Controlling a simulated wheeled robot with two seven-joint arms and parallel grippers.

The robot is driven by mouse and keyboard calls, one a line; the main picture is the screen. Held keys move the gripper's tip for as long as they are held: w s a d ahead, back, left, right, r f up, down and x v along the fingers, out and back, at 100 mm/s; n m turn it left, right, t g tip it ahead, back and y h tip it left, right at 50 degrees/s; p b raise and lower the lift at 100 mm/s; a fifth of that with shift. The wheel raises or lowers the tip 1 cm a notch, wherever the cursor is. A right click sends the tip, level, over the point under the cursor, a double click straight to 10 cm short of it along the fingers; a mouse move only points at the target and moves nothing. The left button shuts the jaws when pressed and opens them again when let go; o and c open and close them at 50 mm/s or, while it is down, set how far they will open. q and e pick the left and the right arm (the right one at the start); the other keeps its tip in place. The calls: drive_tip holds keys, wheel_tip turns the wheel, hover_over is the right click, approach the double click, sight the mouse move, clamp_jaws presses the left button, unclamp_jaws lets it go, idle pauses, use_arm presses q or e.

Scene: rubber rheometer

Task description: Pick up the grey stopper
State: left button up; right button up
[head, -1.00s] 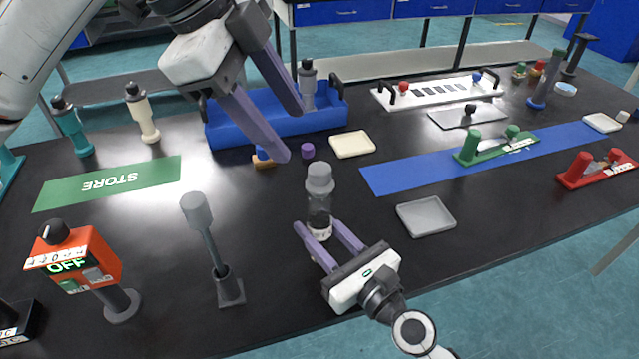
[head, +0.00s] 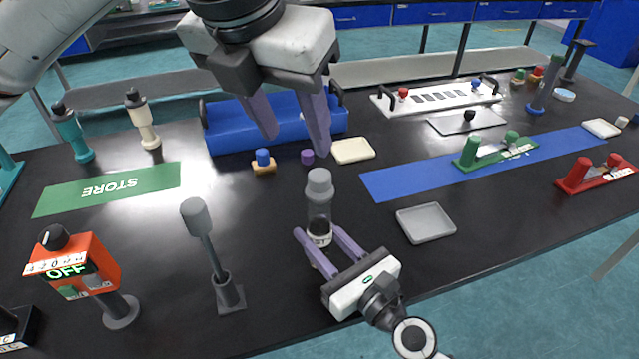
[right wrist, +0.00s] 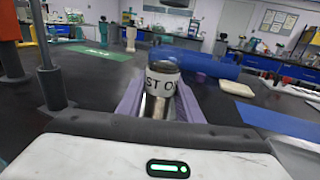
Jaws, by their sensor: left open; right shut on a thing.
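A grey tool in a stand (head: 229,293) is left of the bottle, and a grey tray (head: 426,224) is right of it. A purple cap (head: 307,157), a cream tray (head: 352,151) and a blue rack (head: 230,133) lie behind. The green STORE mat (head: 75,196) is clear.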

use_arm(q)
hover_over(319, 175)
drive_tip(key=s+a, duration=0.2)
wheel_tip(319, 175, down, 5)
drive_tip(key=x, duration=0.2)
drive_tip(key=d+x, duration=0.1)
drive_tip(key=x, duration=0.2)
drive_tip(key=shift+f, duration=0.1)
drive_tip(key=c, duration=1.1)
